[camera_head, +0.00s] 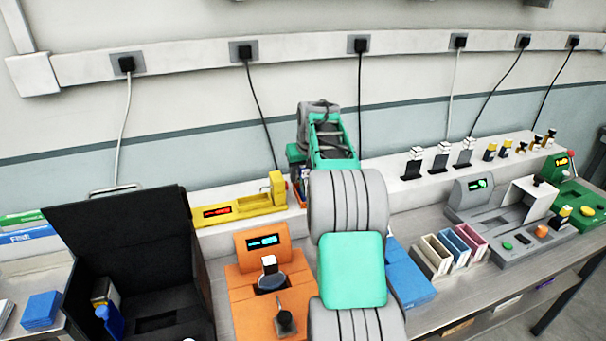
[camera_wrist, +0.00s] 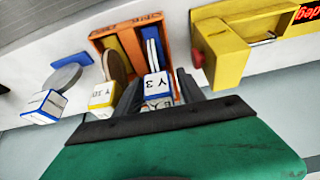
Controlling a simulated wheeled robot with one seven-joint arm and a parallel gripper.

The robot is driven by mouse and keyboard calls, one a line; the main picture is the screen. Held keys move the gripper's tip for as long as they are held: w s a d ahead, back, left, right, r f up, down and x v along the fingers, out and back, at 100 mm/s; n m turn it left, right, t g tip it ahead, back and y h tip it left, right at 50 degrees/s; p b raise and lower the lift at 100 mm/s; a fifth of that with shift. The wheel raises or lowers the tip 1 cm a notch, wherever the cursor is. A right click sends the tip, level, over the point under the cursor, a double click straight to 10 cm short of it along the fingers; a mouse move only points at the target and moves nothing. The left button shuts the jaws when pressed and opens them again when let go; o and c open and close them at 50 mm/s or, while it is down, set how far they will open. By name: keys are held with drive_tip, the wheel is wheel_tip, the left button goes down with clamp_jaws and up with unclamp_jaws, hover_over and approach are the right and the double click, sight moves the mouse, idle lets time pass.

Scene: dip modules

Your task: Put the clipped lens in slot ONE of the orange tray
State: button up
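The orange tray (camera_wrist: 103,32) stands on the white ledge ahead in the wrist view, with a brown disc (camera_wrist: 114,66) and blue discs (camera_wrist: 150,50) upright in it. In the wrist view my gripper (camera_wrist: 159,73) is over its near side, with its dark fingers spread apart. A white clip marked "Y 3" (camera_wrist: 157,84) and a partly hidden lettered clip (camera_wrist: 150,101) lie between the fingers, with a gap on the right. A yellow-edged clip (camera_wrist: 102,95) is outside the left finger. A grey lens with a blue-edged white clip (camera_wrist: 45,105) shows at the left.
A yellow device (camera_head: 240,207) is beside the tray. Below are an orange device (camera_head: 262,248) holding a disc with a white clip (camera_head: 269,264), and a black open case (camera_head: 120,235). Blue boxes (camera_head: 408,282) and coloured bins (camera_head: 450,250) are to the right.

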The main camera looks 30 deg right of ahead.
drive_tip(key=shift+r, duration=0.1)
drive_tip(key=shift+r, duration=0.25)
drive_tip(key=v, duration=1.1)
drive_tip(key=s+a+n, duration=0.1)
drive_tip(key=s+a, duration=0.3)
drive_tip(key=a, duration=0.9)
drive_tip(key=s+a+f+n, duration=0.1)
drive_tip(key=s+a+f, duration=0.3)
drive_tip(key=s, duration=0.3)
drive_tip(key=s+a+f, duration=0.5)
drive_tip(key=s+a, duration=0.2)
drive_tip(key=s+a+f+n+y, duration=0.1)
drive_tip(key=s+a+f, duration=0.3)
drive_tip(key=s+a, duration=0.2)
drive_tip(key=shift+s+f+n+g, duration=0.3)
drive_tip(key=shift+s+f, duration=0.1)
drive_tip(key=shift+s, duration=0.75)
drive_tip(key=shift+a, duration=0.15)
drive_tip(key=shift+c, duration=0.4)
